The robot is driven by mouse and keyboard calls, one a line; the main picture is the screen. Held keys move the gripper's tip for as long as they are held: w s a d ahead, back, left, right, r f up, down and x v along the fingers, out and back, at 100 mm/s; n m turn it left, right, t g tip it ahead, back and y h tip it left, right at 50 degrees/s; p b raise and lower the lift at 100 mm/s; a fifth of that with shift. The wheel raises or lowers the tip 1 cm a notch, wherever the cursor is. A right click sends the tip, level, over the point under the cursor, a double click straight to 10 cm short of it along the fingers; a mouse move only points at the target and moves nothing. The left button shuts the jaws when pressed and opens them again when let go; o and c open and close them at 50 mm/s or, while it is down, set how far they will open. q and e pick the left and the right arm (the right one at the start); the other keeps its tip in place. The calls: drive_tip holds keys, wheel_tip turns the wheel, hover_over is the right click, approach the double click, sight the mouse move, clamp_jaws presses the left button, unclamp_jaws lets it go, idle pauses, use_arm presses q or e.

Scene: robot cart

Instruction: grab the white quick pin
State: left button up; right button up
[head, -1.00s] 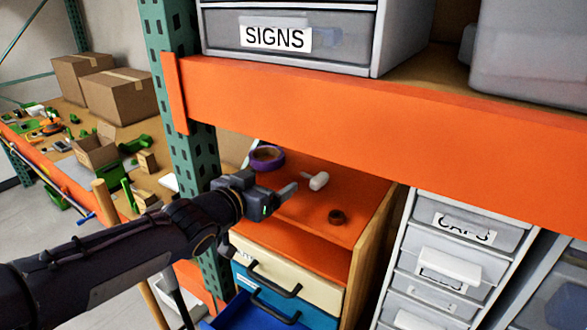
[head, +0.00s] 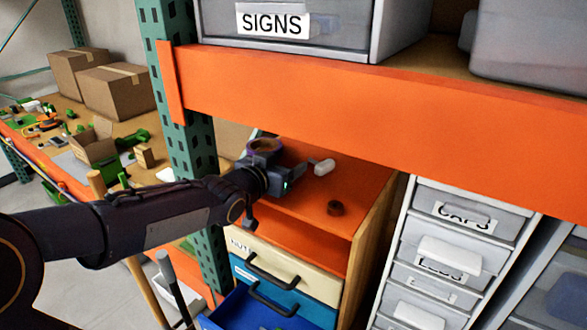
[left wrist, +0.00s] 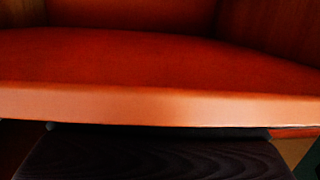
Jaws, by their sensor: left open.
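The white quick pin (head: 324,167) lies on the orange top of the small drawer cabinet, under the orange shelf beam. Its rounded white end shows in the head view; its other end is partly hidden by my left gripper. My left gripper (head: 300,177) is open and empty, just left of the pin and close to it. Whether a finger touches the pin I cannot tell. My right gripper is not in view.
A purple tape roll (head: 265,148) sits behind my left gripper. The orange beam (head: 350,105) hangs low above, and a green post (head: 180,100) stands left. A blue drawer (head: 250,310) below is open.

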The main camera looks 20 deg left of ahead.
use_arm(q)
clamp_jaws()
drive_tip(key=c, duration=1.3)
unclamp_jaws()
drive_tip(key=o, duration=1.8)
drive_tip(key=shift+o, duration=0.2)
